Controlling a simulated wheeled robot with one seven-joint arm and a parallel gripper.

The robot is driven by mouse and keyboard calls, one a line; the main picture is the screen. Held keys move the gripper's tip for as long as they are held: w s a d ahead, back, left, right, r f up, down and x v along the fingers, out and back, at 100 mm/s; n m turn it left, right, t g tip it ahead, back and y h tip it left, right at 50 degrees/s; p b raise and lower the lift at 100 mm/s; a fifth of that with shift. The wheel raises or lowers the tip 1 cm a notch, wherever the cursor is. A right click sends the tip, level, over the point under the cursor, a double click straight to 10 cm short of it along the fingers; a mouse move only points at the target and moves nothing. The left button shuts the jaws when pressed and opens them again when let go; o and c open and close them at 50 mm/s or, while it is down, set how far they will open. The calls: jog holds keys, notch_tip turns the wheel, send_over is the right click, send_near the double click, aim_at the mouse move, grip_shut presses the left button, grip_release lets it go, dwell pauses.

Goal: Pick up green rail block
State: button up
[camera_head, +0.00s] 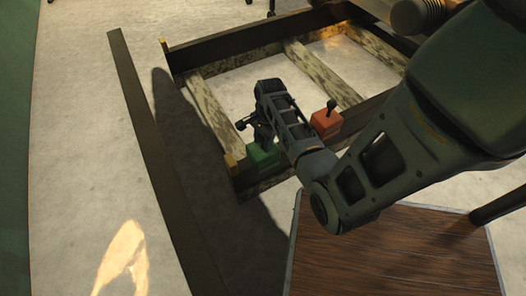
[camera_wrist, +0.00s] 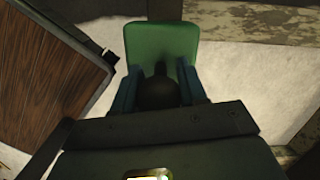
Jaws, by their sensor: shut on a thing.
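The green rail block (camera_head: 262,155) is at the near left end of the dark rail frame in the head view. In the wrist view the green block (camera_wrist: 162,42) is at the top centre, directly in front of my fingers. A dark round knob on it shows between the two fingers. My gripper (camera_wrist: 160,88) is shut on the block by this knob. In the head view my gripper (camera_head: 262,135) is over the block and hides part of it. I cannot tell whether the block touches the rail.
A red block (camera_head: 326,122) with a dark knob sits on the same rail to the right. The frame has dark rails (camera_head: 230,45) and mottled wooden crossbars (camera_head: 322,72). A long dark beam (camera_head: 160,165) lies to the left. A brown wooden tabletop (camera_head: 385,255) is in front.

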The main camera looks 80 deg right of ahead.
grip_shut()
dwell(0.8)
